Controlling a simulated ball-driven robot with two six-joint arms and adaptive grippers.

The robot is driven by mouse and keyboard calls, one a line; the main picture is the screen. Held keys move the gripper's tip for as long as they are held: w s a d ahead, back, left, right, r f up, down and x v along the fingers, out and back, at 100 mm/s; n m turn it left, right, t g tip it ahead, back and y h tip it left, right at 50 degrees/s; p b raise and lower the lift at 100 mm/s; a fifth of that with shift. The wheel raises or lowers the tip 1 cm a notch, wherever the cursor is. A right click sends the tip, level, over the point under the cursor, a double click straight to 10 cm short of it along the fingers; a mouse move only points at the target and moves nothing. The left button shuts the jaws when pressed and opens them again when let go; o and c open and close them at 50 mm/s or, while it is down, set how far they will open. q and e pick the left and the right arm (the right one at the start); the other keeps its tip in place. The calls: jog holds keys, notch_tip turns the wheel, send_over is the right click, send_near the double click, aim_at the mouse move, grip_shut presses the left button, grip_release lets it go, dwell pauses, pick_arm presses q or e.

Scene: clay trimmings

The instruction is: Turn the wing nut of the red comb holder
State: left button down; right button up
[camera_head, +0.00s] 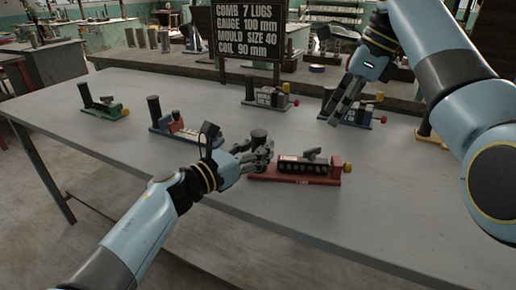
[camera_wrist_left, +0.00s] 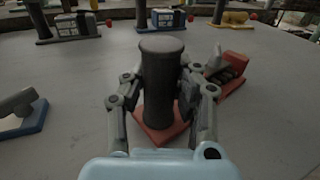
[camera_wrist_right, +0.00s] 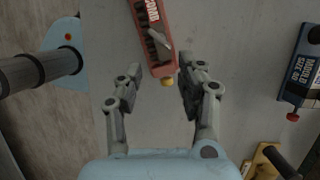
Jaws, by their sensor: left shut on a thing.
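The red comb holder (camera_head: 262,179) lies on the grey table, with a black comb strip, a grey wing-like piece (camera_head: 312,154) on top and a yellow knob (camera_head: 348,167) at its right end. My left gripper (camera_head: 262,152) is shut around its dark upright post (camera_wrist_left: 162,90), at the holder's left end. My right gripper (camera_head: 340,103) is open and empty, raised above the table behind the holder. In the right wrist view the open fingers (camera_wrist_right: 161,76) spread to either side of the yellow knob (camera_wrist_right: 167,81), with the grey piece (camera_wrist_right: 157,39) further up. The gap in height cannot be told.
Similar holders stand around: green (camera_head: 104,109), blue (camera_head: 180,131), grey (camera_head: 270,98), another blue (camera_head: 355,114) and a yellow one (camera_head: 428,134) partly behind my right arm. A black sign (camera_head: 249,30) stands at the back. The table's front right is clear.

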jog(key=shift+c, duration=0.7)
jog(key=n, duration=0.8)
jog(key=f+n+h, duration=0.1)
jog(key=n, duration=0.8)
jog(key=d+f+n, duration=0.1)
jog(key=n, duration=0.7)
jog(key=shift+s+n+g+h, duration=0.15)
jog(key=shift+n+g+h, duration=0.25)
jog(key=n, duration=0.3)
notch_tip(320, 180, up, 4)
jog(key=n+h, duration=0.2)
jog(key=n, duration=1.5)
send_over(314, 148)
notch_tip(314, 148, down, 11)
jog(key=shift+f, duration=0.1)
